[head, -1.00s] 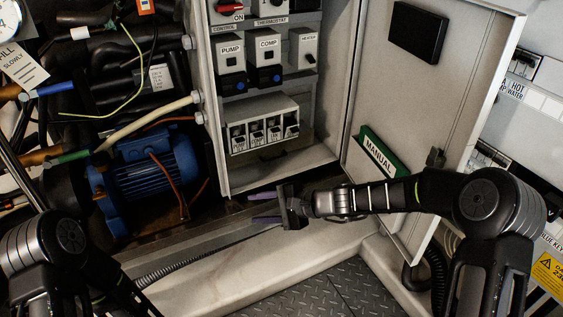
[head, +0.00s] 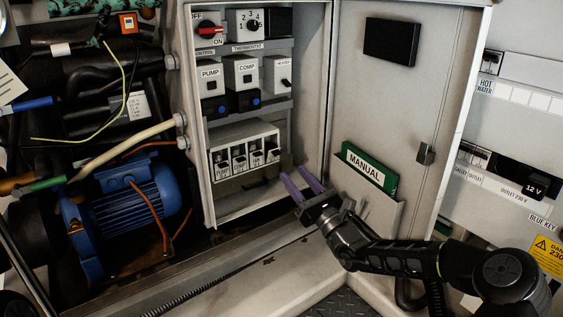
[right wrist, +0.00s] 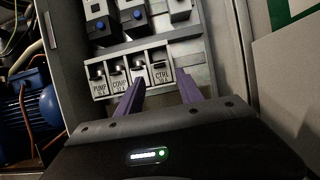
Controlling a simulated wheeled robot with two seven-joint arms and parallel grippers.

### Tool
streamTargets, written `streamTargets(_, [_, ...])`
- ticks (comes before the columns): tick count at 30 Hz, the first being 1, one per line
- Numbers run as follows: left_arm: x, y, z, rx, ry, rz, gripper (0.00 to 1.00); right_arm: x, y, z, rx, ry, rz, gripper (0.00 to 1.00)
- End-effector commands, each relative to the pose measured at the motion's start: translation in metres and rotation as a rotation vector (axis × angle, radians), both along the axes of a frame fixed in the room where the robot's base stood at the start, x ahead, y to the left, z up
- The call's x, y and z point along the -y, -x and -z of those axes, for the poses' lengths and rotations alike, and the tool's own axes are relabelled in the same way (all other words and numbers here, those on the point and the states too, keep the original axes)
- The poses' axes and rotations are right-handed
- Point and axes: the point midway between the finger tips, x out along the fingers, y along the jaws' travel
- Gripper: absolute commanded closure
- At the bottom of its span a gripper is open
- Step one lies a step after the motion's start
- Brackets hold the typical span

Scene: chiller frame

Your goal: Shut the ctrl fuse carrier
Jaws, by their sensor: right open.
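The ctrl fuse carrier (right wrist: 160,75) is the rightmost of several labelled carriers in the white fuse block; it also shows in the head view (head: 272,155). In the right wrist view it lies between and beyond my fingertips, apart from them. The fingers also show in the right wrist view (right wrist: 162,88). My left gripper is out of view.
Pump (head: 211,77) and comp (head: 246,74) switches sit above the fuse block (head: 241,137). The open cabinet door (head: 400,110) with a green manual (head: 369,168) stands right of my gripper. A blue motor (head: 125,218) is at left.

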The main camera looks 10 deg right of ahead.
Motion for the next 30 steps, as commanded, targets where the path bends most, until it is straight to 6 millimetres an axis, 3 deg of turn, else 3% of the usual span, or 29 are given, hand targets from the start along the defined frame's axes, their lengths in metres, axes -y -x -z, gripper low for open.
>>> streamTargets(15, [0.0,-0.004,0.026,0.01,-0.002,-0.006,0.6,-0.024,-0.057,-0.024,0.001,-0.001,-0.002,0.56])
streamTargets(24, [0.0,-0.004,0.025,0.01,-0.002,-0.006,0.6,-0.024,-0.06,-0.027,0.0,0.0,-0.001,0.56])
streamTargets(30, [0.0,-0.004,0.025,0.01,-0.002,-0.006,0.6,-0.024,-0.06,-0.027,0.0,0.0,-0.001,0.72])
